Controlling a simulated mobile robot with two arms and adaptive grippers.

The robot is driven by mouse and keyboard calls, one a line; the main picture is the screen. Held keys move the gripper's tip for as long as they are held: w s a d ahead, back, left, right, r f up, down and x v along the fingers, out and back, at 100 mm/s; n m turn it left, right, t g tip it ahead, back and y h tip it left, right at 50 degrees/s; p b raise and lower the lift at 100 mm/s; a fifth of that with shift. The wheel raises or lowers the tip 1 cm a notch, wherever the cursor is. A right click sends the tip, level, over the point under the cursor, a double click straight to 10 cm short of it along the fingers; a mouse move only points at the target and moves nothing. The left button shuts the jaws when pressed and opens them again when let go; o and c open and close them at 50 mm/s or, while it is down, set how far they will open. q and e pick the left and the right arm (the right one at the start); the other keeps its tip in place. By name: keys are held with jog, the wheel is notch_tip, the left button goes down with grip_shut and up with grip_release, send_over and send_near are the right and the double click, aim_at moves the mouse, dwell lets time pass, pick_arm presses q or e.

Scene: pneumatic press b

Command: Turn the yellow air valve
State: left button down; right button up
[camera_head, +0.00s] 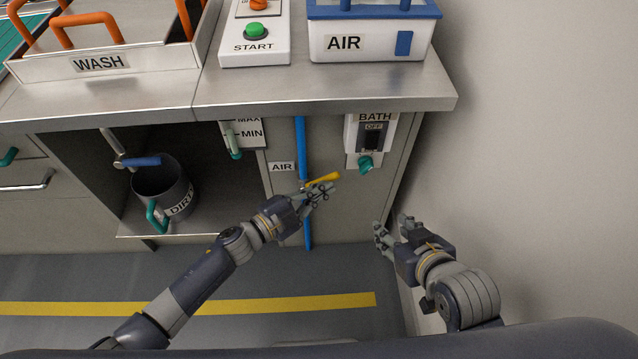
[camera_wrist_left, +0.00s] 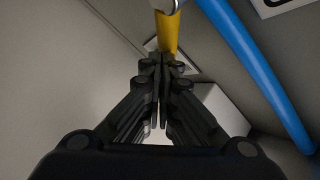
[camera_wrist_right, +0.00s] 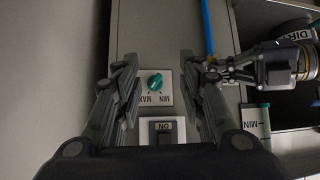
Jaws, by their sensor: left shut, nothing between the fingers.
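The yellow air valve handle (camera_head: 323,179) sticks out to the right, tilted slightly up, from the blue vertical pipe (camera_head: 301,150), beside the AIR label (camera_head: 282,167). My left gripper (camera_head: 325,192) is shut and empty, right at the handle's lower side in the head view. In the left wrist view the shut fingertips (camera_wrist_left: 161,62) overlap the lower end of the yellow handle (camera_wrist_left: 167,32); I cannot tell whether they touch it. My right gripper (camera_head: 392,225) is open and empty, lower right of the valve. Its spread fingers (camera_wrist_right: 158,60) show in the right wrist view.
A BATH switch (camera_head: 373,135) with a green knob (camera_head: 365,163) sits right of the pipe. A DIRTY bucket (camera_head: 162,185) stands on the shelf at left. The countertop edge (camera_head: 330,104) overhangs the valve. A bare wall (camera_head: 530,150) bounds the right side.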

pick_arm(q)
jog(key=f+m+y+p, duration=0.1)
jog(key=p, duration=0.2)
jog(key=d+f+g+y+p, duration=0.1)
jog(key=p, duration=0.3)
jog(key=shift+d+m, duration=0.25)
jog(key=shift+m, duration=0.15)
pick_arm(e)
jog(key=s+d+f+g, duration=0.1)
jog(key=s+f+g, duration=0.2)
jog(key=s+f, duration=0.2)
jog(key=s+d+f+g+h, duration=0.1)
jog(key=s+d+f+g, duration=0.1)
jog(key=f, duration=0.7)
jog(key=s+g, duration=0.1)
jog(key=s, duration=0.1)
jog(key=shift+s+g+h, duration=0.3)
jog(key=shift+s+g, duration=0.1)
jog(key=shift+r, duration=0.15)
jog(key=shift+d, duration=0.1)
